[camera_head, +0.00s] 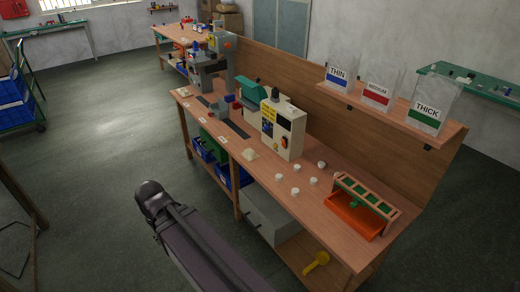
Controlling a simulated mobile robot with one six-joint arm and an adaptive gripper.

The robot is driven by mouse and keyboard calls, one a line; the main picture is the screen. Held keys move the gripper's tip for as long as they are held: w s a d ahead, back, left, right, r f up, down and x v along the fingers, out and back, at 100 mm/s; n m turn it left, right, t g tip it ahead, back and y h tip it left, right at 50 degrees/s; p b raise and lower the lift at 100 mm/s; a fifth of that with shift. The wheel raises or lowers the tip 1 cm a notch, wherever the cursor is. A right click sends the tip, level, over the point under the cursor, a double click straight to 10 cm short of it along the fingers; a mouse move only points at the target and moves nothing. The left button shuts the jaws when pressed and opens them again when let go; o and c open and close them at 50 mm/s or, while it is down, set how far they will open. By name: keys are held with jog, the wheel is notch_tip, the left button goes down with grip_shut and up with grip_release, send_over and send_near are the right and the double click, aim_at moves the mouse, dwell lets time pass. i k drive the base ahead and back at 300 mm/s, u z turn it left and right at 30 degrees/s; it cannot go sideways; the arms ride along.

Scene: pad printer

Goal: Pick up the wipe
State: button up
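A small cream-coloured, cloth-like piece (250,154) lies on the wooden bench top (262,172), near its front edge and in front of the cream control box. It looks like the wipe. A second small pale piece (185,93) lies near the far end of the bench; it is too small to tell what it is. My dark arm rises from the bottom of the picture, on the floor side of the bench and apart from the cream piece. My gripper's fingers do not show.
The cream control box (283,129) stands behind the cream piece. Several white cups (295,191) and an orange tray (352,217) with a wooden rack stand to the right. The pad printer (210,72) is farther back. Bags labelled THIN, MEDIUM, THICK stand on the shelf (402,112).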

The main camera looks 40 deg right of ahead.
aim_at(249, 154)
jog(key=z, duration=0.5)
jog(key=i, duration=0.55)
jog(key=z, duration=0.6)
jog(key=i, duration=0.55)
jog(key=z, duration=0.3)
